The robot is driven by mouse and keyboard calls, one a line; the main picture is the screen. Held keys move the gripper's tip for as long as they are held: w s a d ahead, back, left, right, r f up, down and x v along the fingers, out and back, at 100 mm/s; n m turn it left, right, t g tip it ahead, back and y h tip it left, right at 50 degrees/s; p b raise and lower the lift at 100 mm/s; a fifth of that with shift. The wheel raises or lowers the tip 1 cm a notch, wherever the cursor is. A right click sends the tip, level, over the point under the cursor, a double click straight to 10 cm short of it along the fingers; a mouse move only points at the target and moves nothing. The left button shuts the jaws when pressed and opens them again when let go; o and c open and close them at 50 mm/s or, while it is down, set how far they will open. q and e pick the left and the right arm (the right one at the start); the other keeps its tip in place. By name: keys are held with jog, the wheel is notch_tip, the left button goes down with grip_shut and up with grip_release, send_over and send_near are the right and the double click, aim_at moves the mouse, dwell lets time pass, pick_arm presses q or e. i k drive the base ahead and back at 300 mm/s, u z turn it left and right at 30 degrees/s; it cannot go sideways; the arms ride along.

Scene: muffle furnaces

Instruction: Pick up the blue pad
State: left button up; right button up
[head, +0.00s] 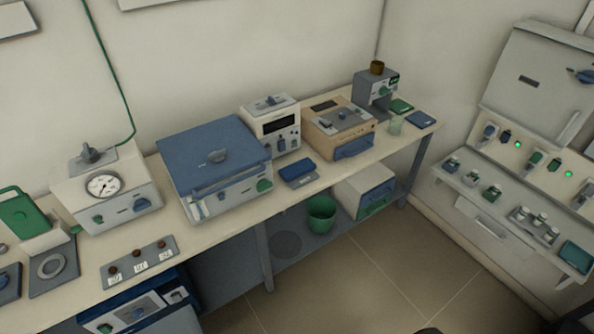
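A flat dark blue pad (421,119) lies on the far right end of the long bench, beside a green pad (401,105). Another small blue item (298,172) lies near the bench's front edge, to the right of the large blue-lidded box; it looks thicker, with a grey front part. Neither of my grippers is in view. Nothing covers the dark blue pad.
The long bench (226,222) carries a blue-lidded box (214,152), a gauge unit (105,190) and other instruments. A clear beaker (395,125) stands close to the pad. A green bucket (321,213) sits below. Open floor (370,275) lies before the bench; a wall-side console (520,190) stands right.

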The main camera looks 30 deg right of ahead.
aim_at(293, 172)
jog(key=z, duration=2.15)
jog(key=i, duration=2.65)
jog(key=u, duration=2.45)
